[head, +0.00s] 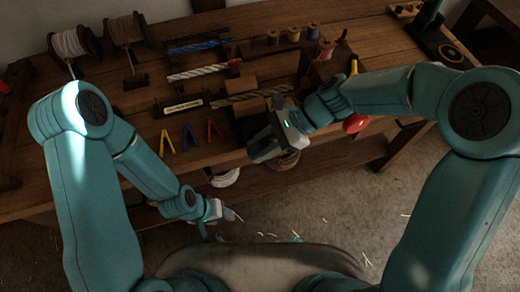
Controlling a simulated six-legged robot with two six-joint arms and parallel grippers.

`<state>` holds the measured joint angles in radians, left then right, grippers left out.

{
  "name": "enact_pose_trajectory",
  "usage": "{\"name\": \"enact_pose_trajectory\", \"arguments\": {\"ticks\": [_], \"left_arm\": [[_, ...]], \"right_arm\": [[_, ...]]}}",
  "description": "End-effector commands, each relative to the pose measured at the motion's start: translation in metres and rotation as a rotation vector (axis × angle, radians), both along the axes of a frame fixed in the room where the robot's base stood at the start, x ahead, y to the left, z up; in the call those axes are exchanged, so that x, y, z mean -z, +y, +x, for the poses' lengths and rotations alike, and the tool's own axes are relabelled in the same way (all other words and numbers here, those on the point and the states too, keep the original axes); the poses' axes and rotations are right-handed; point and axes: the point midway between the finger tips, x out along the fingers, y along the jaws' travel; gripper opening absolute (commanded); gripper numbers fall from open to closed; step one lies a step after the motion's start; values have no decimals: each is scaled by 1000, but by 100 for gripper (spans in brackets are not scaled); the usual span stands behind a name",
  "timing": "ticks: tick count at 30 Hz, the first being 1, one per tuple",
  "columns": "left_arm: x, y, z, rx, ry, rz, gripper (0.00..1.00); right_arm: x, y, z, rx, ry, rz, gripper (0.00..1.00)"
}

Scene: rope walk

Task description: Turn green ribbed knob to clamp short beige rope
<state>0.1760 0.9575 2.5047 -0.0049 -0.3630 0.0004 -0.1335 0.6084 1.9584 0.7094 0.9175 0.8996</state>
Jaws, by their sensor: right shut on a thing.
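My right gripper (262,150) is at the front edge of the wooden bench, in front of a dark block. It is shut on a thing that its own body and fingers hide. I cannot make out the green ribbed knob, which may be behind this gripper. A short beige rope (250,95) lies across the bench just behind the gripper, near a wooden block. My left gripper (221,220) hangs low in front of the bench, over the floor, away from the rope. It is too small and dark to tell whether it is open.
The wooden bench (120,165) holds a white rope (200,72), blue rope (200,47), several small coloured clips (189,137), two rope reels (70,42) and thread spools (293,33). A red round thing (355,123) is beside my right forearm. Pale scraps lie on the open floor.

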Motion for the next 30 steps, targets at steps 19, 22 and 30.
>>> {"name": "enact_pose_trajectory", "arguments": {"ticks": [19, 22, 30], "left_arm": [[11, 0, 0, 0, 0, 0, 51], [11, 0, 0, 0, 0, 0, 51], [11, 0, 0, 0, 0, 0, 51]], "right_arm": [[-2, -2, 2, 5, 31, 107, 0], [-2, -2, 2, 5, 31, 107, 0], [-1, -2, 2, 2, 32, 105, 51]]}}
